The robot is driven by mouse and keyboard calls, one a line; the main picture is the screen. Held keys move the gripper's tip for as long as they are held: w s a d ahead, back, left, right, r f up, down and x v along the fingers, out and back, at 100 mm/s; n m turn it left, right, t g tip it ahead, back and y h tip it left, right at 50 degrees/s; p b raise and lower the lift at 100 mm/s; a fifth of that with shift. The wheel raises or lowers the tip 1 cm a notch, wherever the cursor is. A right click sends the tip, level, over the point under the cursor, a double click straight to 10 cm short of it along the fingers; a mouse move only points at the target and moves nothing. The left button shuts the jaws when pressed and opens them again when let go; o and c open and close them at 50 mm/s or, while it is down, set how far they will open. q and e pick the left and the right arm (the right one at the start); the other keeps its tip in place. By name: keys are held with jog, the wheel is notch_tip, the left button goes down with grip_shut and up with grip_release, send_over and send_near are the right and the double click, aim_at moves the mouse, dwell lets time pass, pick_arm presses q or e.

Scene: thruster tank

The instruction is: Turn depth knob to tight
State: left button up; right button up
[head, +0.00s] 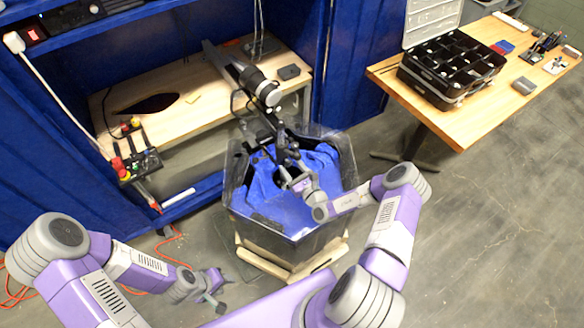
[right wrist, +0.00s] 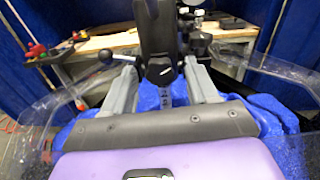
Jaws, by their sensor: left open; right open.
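A black thruster motor (head: 262,90) is mounted at the back rim of the hexagonal tank (head: 290,234). In the right wrist view its black bracket (right wrist: 157,30) stands upright, with what looks like the depth knob (right wrist: 161,72), a dark part with a white mark, at its lower end. My right gripper (right wrist: 162,84) is open. Its two grey fingers lie left and right of the dark part, with gaps visible; contact cannot be told. In the head view the right gripper (head: 287,172) is over the tank. My left gripper (head: 218,292) is open and empty, low at the front left.
Blue cloth (head: 262,190) lines the tank, whose clear walls rise around my right gripper. A wooden workbench (head: 185,115) stands behind. A table (head: 480,108) with a black organizer case (head: 452,66) is at the right. Open floor lies right of the tank.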

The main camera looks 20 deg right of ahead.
jog(key=shift+c, duration=0.4)
jog(key=c, duration=1)
